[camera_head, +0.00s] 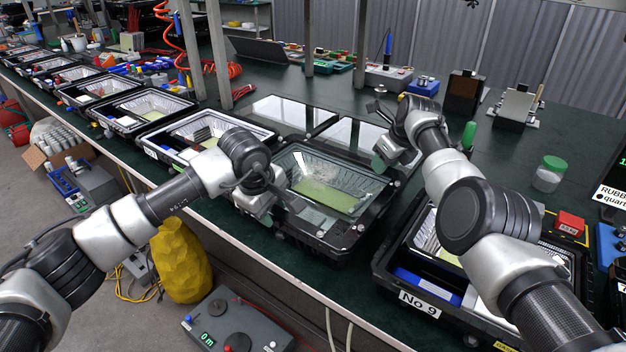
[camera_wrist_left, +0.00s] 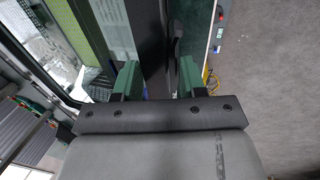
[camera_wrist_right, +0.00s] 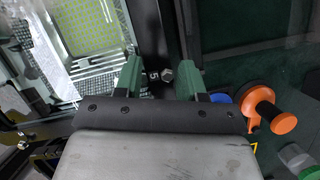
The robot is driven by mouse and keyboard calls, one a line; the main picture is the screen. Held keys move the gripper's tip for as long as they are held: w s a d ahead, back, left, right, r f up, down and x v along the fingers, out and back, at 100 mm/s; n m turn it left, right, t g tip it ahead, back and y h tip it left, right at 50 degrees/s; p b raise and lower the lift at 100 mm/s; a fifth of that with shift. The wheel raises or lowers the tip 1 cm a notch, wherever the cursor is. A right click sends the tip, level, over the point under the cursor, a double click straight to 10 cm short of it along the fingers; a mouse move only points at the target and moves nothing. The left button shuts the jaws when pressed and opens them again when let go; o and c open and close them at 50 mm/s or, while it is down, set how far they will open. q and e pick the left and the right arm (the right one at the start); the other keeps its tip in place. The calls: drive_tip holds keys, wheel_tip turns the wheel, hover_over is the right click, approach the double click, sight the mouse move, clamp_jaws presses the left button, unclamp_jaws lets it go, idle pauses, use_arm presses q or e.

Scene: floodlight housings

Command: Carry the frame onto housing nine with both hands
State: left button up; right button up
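A black frame with a clear pane (camera_head: 325,185) lies over a tray-like box at the middle of the bench; I cannot tell if it touches it. My left gripper (camera_head: 268,203) is at its left side. In the left wrist view its green fingers (camera_wrist_left: 160,78) stand either side of a black bar. My right gripper (camera_head: 386,153) is at its far right side. Whether the fingers press the bars is unclear. Housing nine (camera_head: 398,285), labelled "No 9", stands to the right, partly hidden by my right arm.
More glass-topped frames (camera_head: 287,112) lie behind. A row of open housings (camera_head: 140,108) runs left along the bench edge. A green-lidded jar (camera_head: 549,175) and a red block (camera_head: 570,223) stand near housing nine.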

use_arm(q)
clamp_jaws()
use_arm(e)
clamp_jaws()
use_arm(q)
drive_tip(key=shift+r, duration=0.1)
drive_tip(key=shift+r, duration=0.15)
use_arm(e)
drive_tip(key=shift+r, duration=0.2)
